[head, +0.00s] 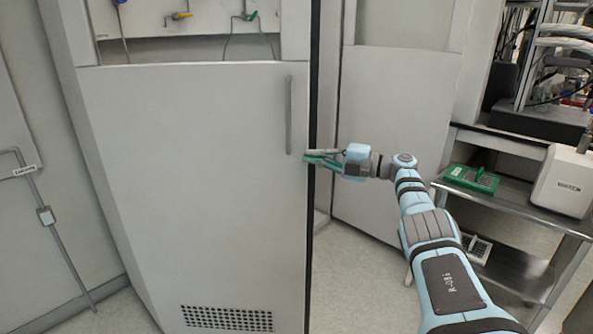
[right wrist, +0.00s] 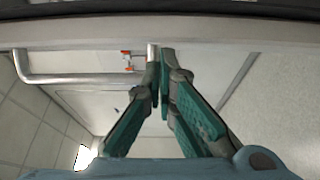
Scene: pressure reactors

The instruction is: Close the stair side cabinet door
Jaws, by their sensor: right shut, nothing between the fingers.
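The light grey cabinet door (head: 200,190) fills the middle of the head view, with a vent grille at its bottom. Its vertical bar handle (head: 289,115) is near the right edge. In the right wrist view the handle (right wrist: 75,78) runs across to the left of the fingers. My right gripper (head: 308,160) is shut and empty, at the door's right edge just below the handle's lower end. Its fingertips (right wrist: 160,62) appear close to the door; I cannot tell whether they touch it. My left gripper is not in view.
A dark gap runs along the door's right edge. Another pale panel (head: 385,150) stands behind to the right. A metal cart (head: 520,200) at right holds a green device (head: 470,178) and a white box (head: 565,180). Some floor (head: 350,280) is clear below my arm.

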